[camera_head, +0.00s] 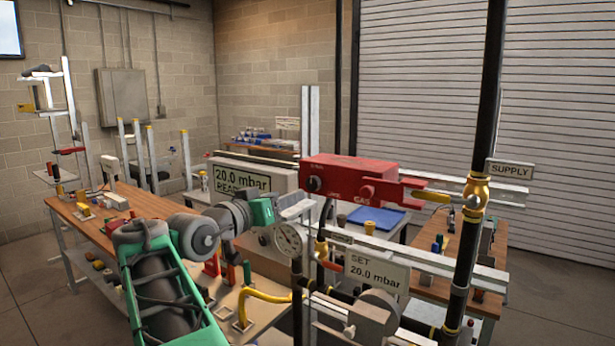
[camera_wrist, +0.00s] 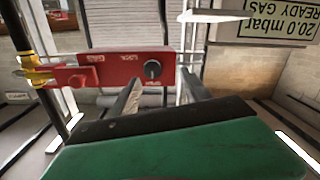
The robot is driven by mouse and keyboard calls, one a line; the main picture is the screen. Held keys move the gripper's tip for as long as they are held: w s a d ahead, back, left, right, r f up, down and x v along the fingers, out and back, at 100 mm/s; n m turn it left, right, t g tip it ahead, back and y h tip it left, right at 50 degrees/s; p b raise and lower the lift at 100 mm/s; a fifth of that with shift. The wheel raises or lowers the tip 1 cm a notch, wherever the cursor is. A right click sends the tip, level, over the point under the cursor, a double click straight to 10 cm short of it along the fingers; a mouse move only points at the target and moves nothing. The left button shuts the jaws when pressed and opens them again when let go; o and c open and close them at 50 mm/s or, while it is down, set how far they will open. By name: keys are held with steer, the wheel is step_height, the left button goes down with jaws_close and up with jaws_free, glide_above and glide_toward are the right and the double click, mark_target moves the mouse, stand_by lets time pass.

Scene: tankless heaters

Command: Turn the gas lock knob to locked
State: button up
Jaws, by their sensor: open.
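A red control box (camera_head: 340,172) stands on the frame right of centre; its front face also shows upside down in the wrist view (camera_wrist: 112,70). The black knob shows a pale pointer mark in the wrist view (camera_wrist: 152,70). Small white lettering beside it seems to read LOCK, but I cannot read it surely. My gripper (camera_head: 303,204) is open and empty, just below and in front of the black knob. In the wrist view its fingers (camera_wrist: 163,88) point toward that knob, apart from it.
A dark vertical pipe (camera_head: 464,270) with a yellow valve fitting (camera_head: 474,193) stands right of the box. A pressure gauge (camera_head: 288,239) and a SET sign (camera_head: 376,270) are below. A white READY GAS sign (camera_head: 240,178) is behind my arm on the left.

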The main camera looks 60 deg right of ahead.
mark_target(311, 184)
steer(key=shift+g, duration=0.3)
steer(key=d+p, duration=0.1)
steer(key=d, duration=0.1)
steer(key=s+d+p, duration=0.1)
steer(key=d, duration=0.2)
steer(key=s+d+r, duration=0.1)
steer(key=d, duration=0.2)
steer(key=shift+s+p, duration=0.25)
steer(key=shift+p, duration=0.15)
steer(key=shift+c, duration=0.2)
jaws_close()
